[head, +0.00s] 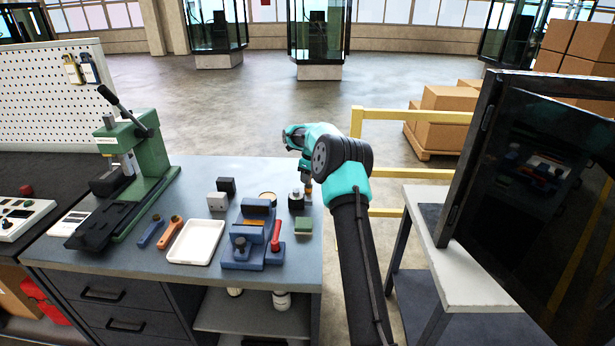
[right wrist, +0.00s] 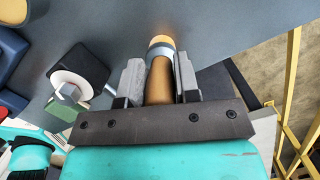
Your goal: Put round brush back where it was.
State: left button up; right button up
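My right gripper (head: 307,180) reaches down over the right edge of the workbench. In the right wrist view its two grey fingers (right wrist: 160,85) close on both sides of the round brush (right wrist: 160,72), a tan-orange cylinder with a pale grey band near its far end. In the head view only a small orange part of the brush (head: 308,188) shows below the gripper. I cannot tell whether it touches the bench. My left gripper is not in view.
A black block with a white ring (right wrist: 75,82) stands close beside the gripper. The workbench (head: 200,268) also holds a green press (head: 150,150), a white tray (head: 195,242), a blue vise (head: 243,262) and a green block (head: 303,225). A dark-screened cart stands right.

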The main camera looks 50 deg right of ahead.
jog(key=o, duration=0.4)
jog(key=shift+r, duration=0.1)
jog(key=r, duration=0.4)
jog(key=s+r, duration=0.1)
jog(key=r, duration=0.7)
jog(key=shift+s+d, duration=0.3)
jog(key=shift+s, duration=0.05)
